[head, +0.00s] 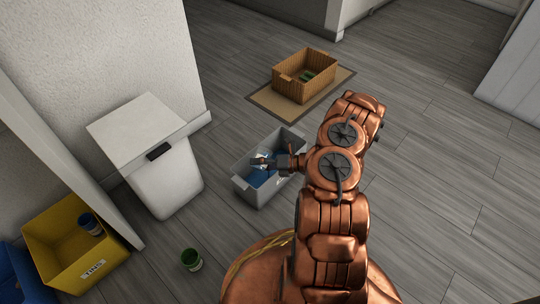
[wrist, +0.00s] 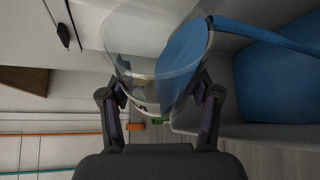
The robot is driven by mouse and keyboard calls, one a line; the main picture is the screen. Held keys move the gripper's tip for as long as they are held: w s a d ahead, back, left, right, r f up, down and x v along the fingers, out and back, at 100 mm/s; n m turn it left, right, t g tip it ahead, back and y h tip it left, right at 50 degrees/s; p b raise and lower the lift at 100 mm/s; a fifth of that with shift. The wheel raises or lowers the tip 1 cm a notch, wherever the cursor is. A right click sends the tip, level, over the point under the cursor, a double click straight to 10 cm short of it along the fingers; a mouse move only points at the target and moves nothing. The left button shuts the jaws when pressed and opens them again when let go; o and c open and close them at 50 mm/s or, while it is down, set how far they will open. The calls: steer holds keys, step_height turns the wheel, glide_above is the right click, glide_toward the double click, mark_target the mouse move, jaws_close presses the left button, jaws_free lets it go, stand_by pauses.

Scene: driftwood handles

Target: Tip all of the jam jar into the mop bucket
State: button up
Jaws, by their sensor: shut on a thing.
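My gripper (head: 277,162) is shut on a clear jam jar (wrist: 150,45), with a dark finger on each side of it in the wrist view. In the head view the jar (head: 261,161) is small and partly lost against the blue below. The grey mop bucket (head: 245,193) stands on the floor under the gripper, with blue showing inside. In the wrist view its grey wall (wrist: 225,100) and blue inside are at the right. Blue shows within the jar's outline; I cannot tell whether it is contents or the bucket seen through glass. The jar's exact tilt is unclear.
A white lidded bin (head: 165,180) stands left of the bucket. A yellow bin (head: 60,255) labelled TINS holds a blue tin (head: 90,224). A green tin (head: 191,259) stands on the floor. A wicker basket (head: 290,90) sits on a mat (head: 262,100) behind. Floor at right is clear.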

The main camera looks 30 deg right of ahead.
steer(key=shift+d+f+m, duration=0.1)
steer(key=shift+f+m, duration=0.05)
steer(key=shift+m, duration=0.25)
stand_by(0.3)
steer(key=shift+w+d+r+m+y+b, duration=0.35)
steer(key=shift+d+r+m+y+b, duration=0.15)
steer(key=shift+d+m+y, duration=0.15)
stand_by(0.6)
steer(key=shift+w+d+r+m+y+p, duration=0.1)
steer(key=shift+r+m+y+p, duration=0.25)
steer(key=shift+r+m+p, duration=0.5)
stand_by(1.0)
steer(key=shift+f, duration=0.25)
steer(key=shift+a+f+n+h+b, duration=0.2)
steer(key=shift+f+n+h+b, duration=0.2)
steer(key=shift+f+n+b, duration=0.35)
steer(key=shift+a+r, duration=0.1)
steer(key=shift+r, duration=0.05)
steer(key=shift+s+a+f+n+h, duration=0.45)
steer(key=shift+a+n, duration=0.1)
steer(key=shift+n, duration=0.2)
steer(key=shift+r+p, duration=0.1)
steer(key=shift+p, duration=0.25)
